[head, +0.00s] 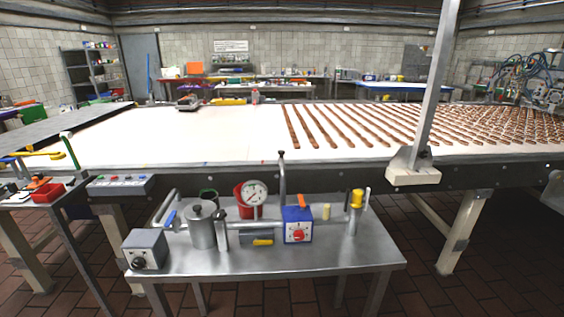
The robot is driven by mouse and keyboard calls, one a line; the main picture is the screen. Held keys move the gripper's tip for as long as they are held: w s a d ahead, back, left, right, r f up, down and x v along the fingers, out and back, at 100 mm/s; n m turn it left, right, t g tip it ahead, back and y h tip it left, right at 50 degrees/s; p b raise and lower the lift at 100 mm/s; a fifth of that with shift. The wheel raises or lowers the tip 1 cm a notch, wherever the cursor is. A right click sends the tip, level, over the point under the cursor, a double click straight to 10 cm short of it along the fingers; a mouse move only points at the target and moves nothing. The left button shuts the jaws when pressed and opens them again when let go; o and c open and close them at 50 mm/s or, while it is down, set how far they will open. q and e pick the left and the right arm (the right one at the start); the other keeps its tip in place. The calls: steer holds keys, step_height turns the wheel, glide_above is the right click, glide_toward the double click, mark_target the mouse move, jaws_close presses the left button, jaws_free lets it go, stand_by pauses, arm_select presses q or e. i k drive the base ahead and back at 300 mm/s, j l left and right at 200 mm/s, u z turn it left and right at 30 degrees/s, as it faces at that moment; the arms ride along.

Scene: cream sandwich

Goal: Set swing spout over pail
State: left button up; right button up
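A steel bench (340,258) stands in front of the long white table. On it is a metal apparatus with a silver cylinder (201,228), a round dial gauge (254,193) and a horizontal pipe. A red pail-like container (241,205) stands behind the gauge, partly hidden by it. A dark green container (209,196) stands behind the cylinder, mostly hidden. I cannot tell for sure which part is the swing spout; a thin upright rod with a dark knob (282,170) rises beside the blue box. Neither of my grippers is in view.
A blue box with a red dial (298,232), a grey box with a black knob (145,249) and a yellow-topped post (355,207) stand on the bench. Behind is the white table (180,130) with rows of brown bars. A side table with a red bin (47,193) is left.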

mark_target(283, 174)
steer(key=i+l+u, duration=0.1)
steer(key=i+l, duration=0.25)
steer(key=l, duration=0.3)
steer(key=i+l+u, duration=0.15)
steer(key=i+l, duration=0.05)
steer(key=l, duration=0.1)
